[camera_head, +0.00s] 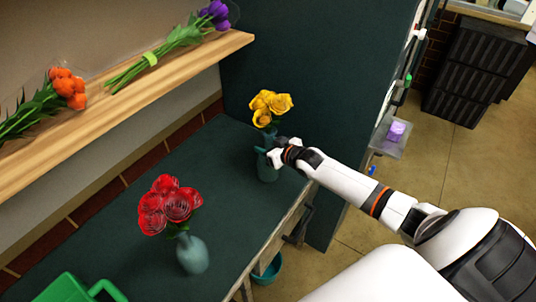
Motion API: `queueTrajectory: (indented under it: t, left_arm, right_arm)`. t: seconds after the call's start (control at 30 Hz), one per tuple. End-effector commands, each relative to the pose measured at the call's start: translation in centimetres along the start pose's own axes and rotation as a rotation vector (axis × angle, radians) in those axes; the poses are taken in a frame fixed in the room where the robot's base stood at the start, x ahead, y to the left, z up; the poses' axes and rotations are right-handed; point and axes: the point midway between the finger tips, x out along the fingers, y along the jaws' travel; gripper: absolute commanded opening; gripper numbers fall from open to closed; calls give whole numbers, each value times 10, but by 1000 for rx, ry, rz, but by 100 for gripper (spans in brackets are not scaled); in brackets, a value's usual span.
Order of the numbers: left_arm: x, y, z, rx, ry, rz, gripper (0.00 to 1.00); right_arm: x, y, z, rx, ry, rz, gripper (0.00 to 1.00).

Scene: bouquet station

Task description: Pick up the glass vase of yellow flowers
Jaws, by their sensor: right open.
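The glass vase of yellow flowers (267,168) stands upright on the dark green counter, near its far right corner. Its yellow blooms (270,105) rise above the rim. My right gripper (268,153) is at the upper part of the vase, with its open fingers by the neck. The picture is too small to tell whether the fingers touch the glass. The gripper and wrist hide part of the vase's right side. My left gripper is not in view.
A second vase (193,254) with red flowers (170,204) stands nearer on the counter. A green container (62,290) is at the lower left. A wooden shelf (120,105) with wrapped bouquets runs above the counter. A dark panel (300,60) rises behind the yellow flowers.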

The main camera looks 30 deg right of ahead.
Motion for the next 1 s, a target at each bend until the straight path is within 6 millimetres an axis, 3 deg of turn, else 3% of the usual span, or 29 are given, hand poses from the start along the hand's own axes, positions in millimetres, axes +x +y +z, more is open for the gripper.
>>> queueTrajectory:
  t: [0.2, 0.5, 1.0]
  left_arm:
    - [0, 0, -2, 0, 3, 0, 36]
    - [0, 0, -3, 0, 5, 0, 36]
    - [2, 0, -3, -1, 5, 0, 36]
  right_arm:
    - [0, 0, 0, 0, 0, 0, 50]
    - [0, 0, 0, 0, 0, 0, 1]
    - [-4, -1, 13, -1, -9, 0, 0]
